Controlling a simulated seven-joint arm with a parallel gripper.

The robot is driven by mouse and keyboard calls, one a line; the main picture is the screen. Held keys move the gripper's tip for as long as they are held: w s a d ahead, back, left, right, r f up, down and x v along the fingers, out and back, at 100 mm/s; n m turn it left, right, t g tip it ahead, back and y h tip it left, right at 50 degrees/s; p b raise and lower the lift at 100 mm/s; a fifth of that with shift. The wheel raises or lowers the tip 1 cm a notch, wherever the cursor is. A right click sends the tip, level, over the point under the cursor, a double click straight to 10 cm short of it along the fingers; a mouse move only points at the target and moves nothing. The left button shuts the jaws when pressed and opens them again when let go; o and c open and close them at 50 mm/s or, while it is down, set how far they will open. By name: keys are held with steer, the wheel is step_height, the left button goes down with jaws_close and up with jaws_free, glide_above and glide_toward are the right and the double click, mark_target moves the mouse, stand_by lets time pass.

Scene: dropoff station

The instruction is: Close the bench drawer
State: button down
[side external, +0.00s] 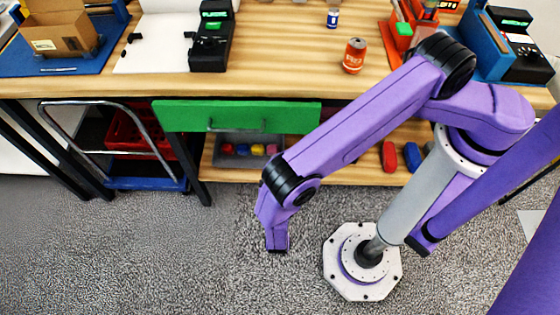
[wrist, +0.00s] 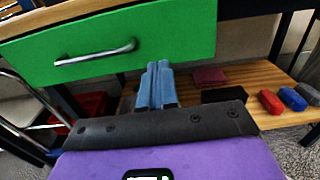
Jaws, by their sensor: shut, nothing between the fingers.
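The bench drawer has a green front (side external: 188,117) just under the wooden benchtop's front edge in the side view. The same drawer front (wrist: 180,28) fills the upper left of the wrist view. Its metal bar handle (wrist: 95,53) runs across the front. I cannot tell how far the drawer stands out from the bench. My gripper (wrist: 158,66) is shut and empty, its two blue fingers side by side. In the wrist view the fingertips overlap the drawer's lower edge, right of the handle; contact cannot be told. In the side view the fingers cannot be made out.
A wooden shelf (side external: 350,172) lies below the drawer, with a grey bin (side external: 228,162) of coloured blocks. A metal-framed cart with a red crate (side external: 128,132) stands at the left. An orange can (side external: 354,56) stands on the benchtop. Open floor lies before the bench.

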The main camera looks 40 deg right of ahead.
mark_target(282, 121)
steer(key=x, duration=1.1)
